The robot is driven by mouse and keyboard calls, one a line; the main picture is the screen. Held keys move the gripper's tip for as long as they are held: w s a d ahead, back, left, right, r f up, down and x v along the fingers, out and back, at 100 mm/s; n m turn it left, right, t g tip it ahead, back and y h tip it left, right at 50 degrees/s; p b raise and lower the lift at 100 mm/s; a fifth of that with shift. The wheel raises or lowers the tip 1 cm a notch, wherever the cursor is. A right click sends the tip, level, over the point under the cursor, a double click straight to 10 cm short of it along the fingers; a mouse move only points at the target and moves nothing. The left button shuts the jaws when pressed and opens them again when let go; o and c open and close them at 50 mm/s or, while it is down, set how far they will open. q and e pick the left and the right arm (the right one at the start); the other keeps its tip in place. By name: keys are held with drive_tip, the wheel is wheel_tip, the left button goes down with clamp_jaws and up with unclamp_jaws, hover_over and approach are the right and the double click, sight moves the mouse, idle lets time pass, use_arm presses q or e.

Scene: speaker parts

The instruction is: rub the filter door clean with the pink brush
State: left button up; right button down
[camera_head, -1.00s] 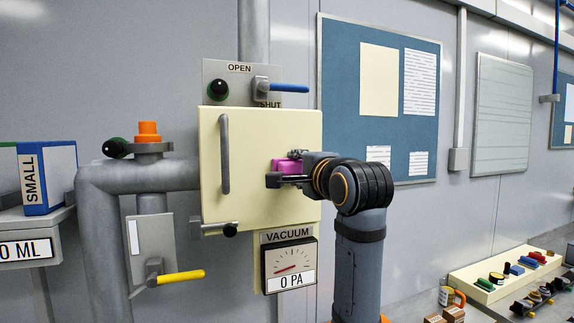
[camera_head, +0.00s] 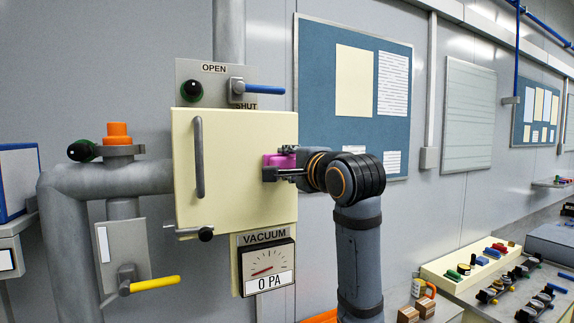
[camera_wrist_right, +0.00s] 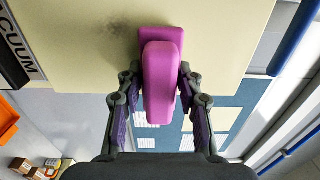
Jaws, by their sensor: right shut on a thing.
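The filter door (camera_head: 240,195) is a cream square panel with a grey vertical handle (camera_head: 199,158) on its left side. It is closed. My right gripper (camera_head: 285,171) is shut on the pink brush (camera_head: 276,162) at the door's right part. In the right wrist view the brush (camera_wrist_right: 160,85) sits between the fingers, its head against or very close to the door (camera_wrist_right: 85,50). A dark smudge (camera_wrist_right: 120,30) shows on the door just left of the brush head. My left gripper is not in view.
A blue-handled valve (camera_head: 262,89) is above the door and a vacuum gauge (camera_head: 267,268) reading 0 PA hangs below. A yellow-handled valve (camera_head: 154,284) is at lower left. A bench with several small parts (camera_head: 485,265) stands at right.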

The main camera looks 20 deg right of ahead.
sight(271, 163)
drive_tip(key=shift+a+p, duration=0.3)
drive_tip(key=shift+a, duration=1.65)
drive_tip(key=shift+s+a, duration=0.1)
drive_tip(key=shift+a, duration=1.8)
drive_tip(key=shift+d, duration=0.2)
